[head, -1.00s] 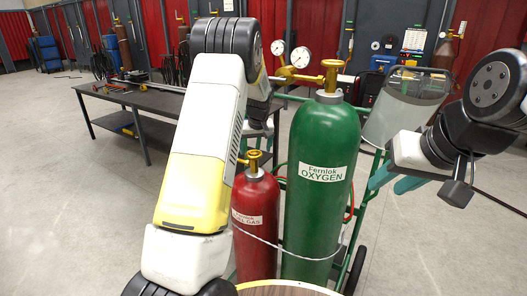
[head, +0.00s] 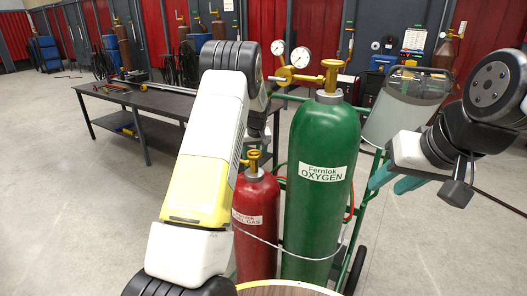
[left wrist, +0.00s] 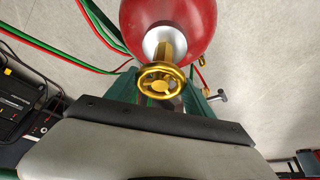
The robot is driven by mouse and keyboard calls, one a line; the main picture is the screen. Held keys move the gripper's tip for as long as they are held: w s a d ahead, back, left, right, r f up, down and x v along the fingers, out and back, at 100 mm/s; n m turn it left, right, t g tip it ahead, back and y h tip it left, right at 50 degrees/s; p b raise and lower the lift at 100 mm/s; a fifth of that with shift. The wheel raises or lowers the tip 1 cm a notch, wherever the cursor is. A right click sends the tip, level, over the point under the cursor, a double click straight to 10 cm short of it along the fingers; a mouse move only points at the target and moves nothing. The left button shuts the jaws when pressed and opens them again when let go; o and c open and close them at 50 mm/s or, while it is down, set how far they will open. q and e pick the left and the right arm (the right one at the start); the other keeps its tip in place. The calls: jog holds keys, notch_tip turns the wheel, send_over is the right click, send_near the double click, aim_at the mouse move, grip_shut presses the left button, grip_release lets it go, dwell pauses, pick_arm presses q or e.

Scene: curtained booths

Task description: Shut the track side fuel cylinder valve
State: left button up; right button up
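The red fuel gas cylinder (head: 257,205) stands upright at centre, with a brass valve handwheel (head: 254,155) on top. In the left wrist view the round, spoked handwheel (left wrist: 161,86) faces the camera, with the red cylinder top (left wrist: 170,22) behind it. My left gripper (left wrist: 162,94) is close to the wheel. Its teal fingers show partly on either side of it, apart; whether they touch it is unclear. In the head view my left arm hides most of that gripper. My right gripper (head: 393,182) is open and empty, right of the green cylinder.
The taller green oxygen cylinder (head: 321,205) stands right beside the red one, with a regulator and two gauges (head: 299,57). Both are on a green cart (head: 345,255) with hoses. A dark table (head: 150,99) is behind left.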

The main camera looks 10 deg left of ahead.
pick_arm(q)
jog(key=shift+c, duration=1.4)
jog(key=shift+m, duration=0.3)
jog(key=m+h, duration=0.1)
jog(key=m, duration=0.2)
jog(key=shift+a+m+t+h, duration=0.1)
jog(key=shift+m+t+h, duration=0.2)
jog(key=shift+h, duration=0.1)
jog(key=m, duration=0.2)
jog(key=m+h, duration=0.1)
jog(key=m, duration=0.1)
jog(key=shift+m+h, duration=0.3)
jog(key=m, duration=0.2)
jog(key=m+g+h, duration=0.1)
jog(key=m, duration=0.1)
jog(key=shift+h, duration=0.3)
jog(key=m, duration=0.2)
jog(key=m+g, duration=0.1)
jog(key=m, duration=0.1)
jog(key=shift+m+g+h, duration=0.3)
jog(key=shift+h, duration=0.1)
